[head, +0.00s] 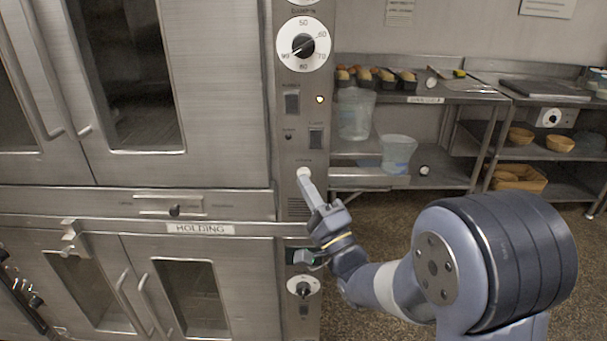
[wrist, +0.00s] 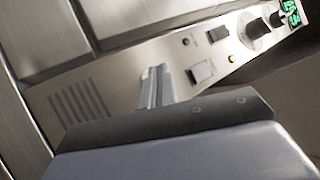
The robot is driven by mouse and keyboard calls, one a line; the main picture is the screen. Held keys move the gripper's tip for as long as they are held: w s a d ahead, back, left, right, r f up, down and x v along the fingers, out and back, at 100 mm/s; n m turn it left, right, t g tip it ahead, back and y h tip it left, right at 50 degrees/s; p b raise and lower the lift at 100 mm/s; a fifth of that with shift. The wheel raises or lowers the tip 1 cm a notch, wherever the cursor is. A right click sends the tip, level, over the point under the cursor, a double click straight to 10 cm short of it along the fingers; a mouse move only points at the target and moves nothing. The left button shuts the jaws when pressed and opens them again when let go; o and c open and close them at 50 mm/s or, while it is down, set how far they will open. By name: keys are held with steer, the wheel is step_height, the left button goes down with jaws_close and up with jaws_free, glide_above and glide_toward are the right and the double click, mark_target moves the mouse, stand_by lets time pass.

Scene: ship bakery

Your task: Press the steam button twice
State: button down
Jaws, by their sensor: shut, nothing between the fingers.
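The steam button (head: 303,171) is a small pale round button on the oven's narrow metal control panel (head: 292,150), below two rocker switches and above a vent grille. My gripper (head: 308,186) is shut and empty, its fingertips at the lower edge of the button in the head view. In the wrist view, the closed fingers (wrist: 155,86) point at the panel between the vent slots and a light rocker switch. They hide most or all of the button there. I cannot tell whether the tips touch it or whether it is pushed in.
Above the button are dark and light rocker switches (head: 316,138), a lit indicator (head: 320,99) and a big dial (head: 303,45). Oven doors (head: 165,90) fill the left. A shelf with loaf tins (head: 375,78) and clear tubs (head: 355,113) stands right of the panel.

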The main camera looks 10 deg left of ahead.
steer(key=shift+w, duration=0.1)
steer(key=shift+w+a+b, duration=0.1)
steer(key=shift+w+b, duration=0.25)
steer(key=shift+b, duration=0.1)
steer(key=shift+w+a, duration=0.1)
steer(key=shift+w, duration=0.25)
stand_by(0.7)
steer(key=shift+b, duration=0.3)
steer(key=shift+s+d+b, duration=0.2)
steer(key=shift+s+b, duration=0.25)
steer(key=shift+s, duration=0.35)
steer(key=s+b, duration=0.1)
steer(key=s, duration=0.1)
steer(key=s+d+b, duration=0.1)
steer(key=s, duration=0.2)
steer(key=shift+d, duration=0.1)
steer(key=shift+w, duration=0.15)
stand_by(0.4)
